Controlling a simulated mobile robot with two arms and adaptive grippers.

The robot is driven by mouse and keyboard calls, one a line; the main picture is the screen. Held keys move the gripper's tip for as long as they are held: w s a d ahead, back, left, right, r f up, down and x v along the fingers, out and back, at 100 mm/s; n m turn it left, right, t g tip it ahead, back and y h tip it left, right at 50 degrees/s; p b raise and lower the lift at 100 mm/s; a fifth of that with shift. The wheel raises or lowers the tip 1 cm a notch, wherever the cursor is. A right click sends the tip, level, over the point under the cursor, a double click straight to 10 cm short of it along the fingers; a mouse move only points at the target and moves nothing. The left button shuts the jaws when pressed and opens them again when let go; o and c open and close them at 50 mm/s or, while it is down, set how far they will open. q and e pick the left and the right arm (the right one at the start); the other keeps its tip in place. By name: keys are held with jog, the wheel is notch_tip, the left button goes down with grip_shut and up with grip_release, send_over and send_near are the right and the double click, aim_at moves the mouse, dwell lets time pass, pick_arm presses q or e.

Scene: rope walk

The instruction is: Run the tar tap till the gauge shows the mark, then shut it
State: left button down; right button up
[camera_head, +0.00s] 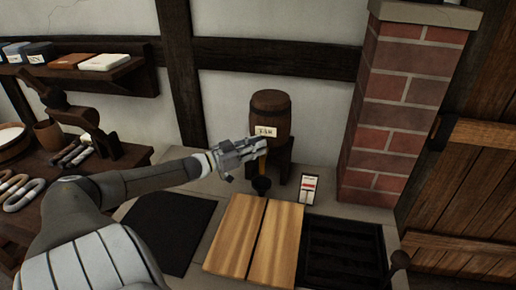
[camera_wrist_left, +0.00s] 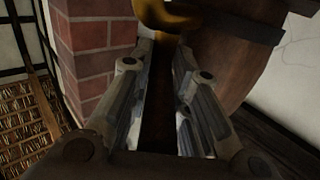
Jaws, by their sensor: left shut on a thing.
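A wooden barrel (camera_head: 270,105) with a "TAR" label stands on a dark stand against the wall. My left gripper (camera_head: 262,146) is at the front of the barrel, just below the label, and covers most of the tap there. In the left wrist view a brass-coloured tap part (camera_wrist_left: 165,14) lies at the tips of my left gripper (camera_wrist_left: 162,48), in front of the barrel (camera_wrist_left: 235,55). The gripper is shut on the tap.
Light wooden boards (camera_head: 254,238) lie in front, with a dark mat (camera_head: 170,232) to the left and a black grate (camera_head: 343,252) to the right. A brick pillar (camera_head: 399,115) rises right of the barrel. A bench with rope coils (camera_head: 22,190) is at left.

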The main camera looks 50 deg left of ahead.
dwell(0.3)
pick_arm(q)
jog(key=c, duration=1.4)
grip_release()
jog(key=shift+s, duration=0.1)
jog(key=shift+s+a+f, duration=0.15)
jog(key=shift+s, duration=0.3)
jog(key=shift+v, duration=5.4)
jog(key=shift+r, duration=0.25)
